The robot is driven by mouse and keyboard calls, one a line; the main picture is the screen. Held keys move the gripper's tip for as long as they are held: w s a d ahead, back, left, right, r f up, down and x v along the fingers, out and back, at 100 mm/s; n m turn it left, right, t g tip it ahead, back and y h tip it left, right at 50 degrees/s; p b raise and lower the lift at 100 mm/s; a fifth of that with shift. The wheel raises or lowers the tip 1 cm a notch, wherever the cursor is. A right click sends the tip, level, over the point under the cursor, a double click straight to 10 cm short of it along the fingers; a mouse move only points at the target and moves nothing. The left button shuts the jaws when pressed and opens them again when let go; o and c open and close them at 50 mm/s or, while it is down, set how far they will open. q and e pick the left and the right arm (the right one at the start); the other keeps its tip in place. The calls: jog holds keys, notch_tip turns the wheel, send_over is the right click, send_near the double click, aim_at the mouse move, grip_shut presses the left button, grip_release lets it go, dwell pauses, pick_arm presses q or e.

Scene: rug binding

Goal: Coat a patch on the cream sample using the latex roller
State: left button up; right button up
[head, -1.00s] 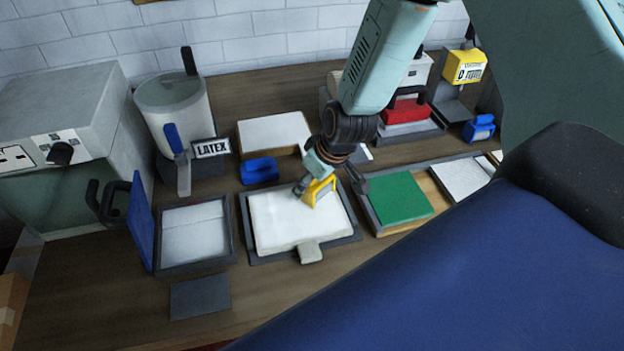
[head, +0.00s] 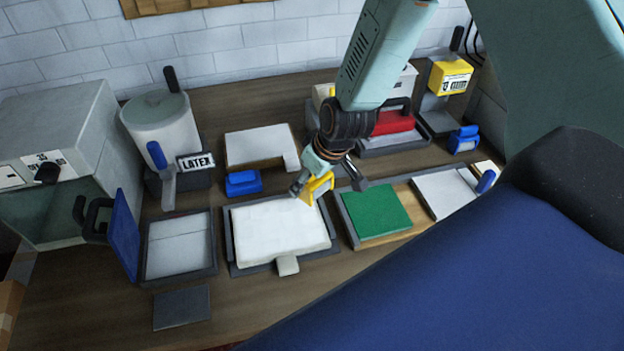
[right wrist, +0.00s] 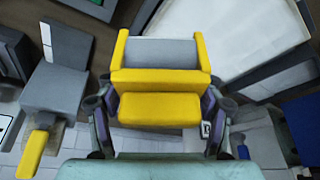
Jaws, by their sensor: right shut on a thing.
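My right gripper (head: 326,183) is shut on the latex roller (head: 318,188), which has a yellow frame and handle. In the right wrist view, the roller's grey cylinder (right wrist: 160,52) lies between the yellow side arms, and the gripper's fingers close on the yellow handle. The cream sample (head: 280,230) is a pale flat slab on a dark tray (head: 240,268). The roller is at the sample's back right corner; I cannot tell whether it touches. The sample's surface looks plain, with no clear coated patch visible. My left gripper is out of view.
A pot labelled LATEX (head: 160,125) stands back left, near a grey press-like machine (head: 55,150). A blue-lidded tray (head: 180,245) is left of the sample; a green block (head: 375,215) is right. A blue block (head: 243,183) and pale panel (head: 262,147) stand behind.

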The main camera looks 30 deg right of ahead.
jog(key=shift+w+r+p, duration=0.1)
jog(key=shift+r+p, duration=0.25)
jog(key=shift+r, duration=0.35)
jog(key=r+p, duration=0.2)
jog(key=shift+a+r, duration=0.3)
jog(key=shift+a, duration=0.1)
jog(key=shift+d, duration=0.4)
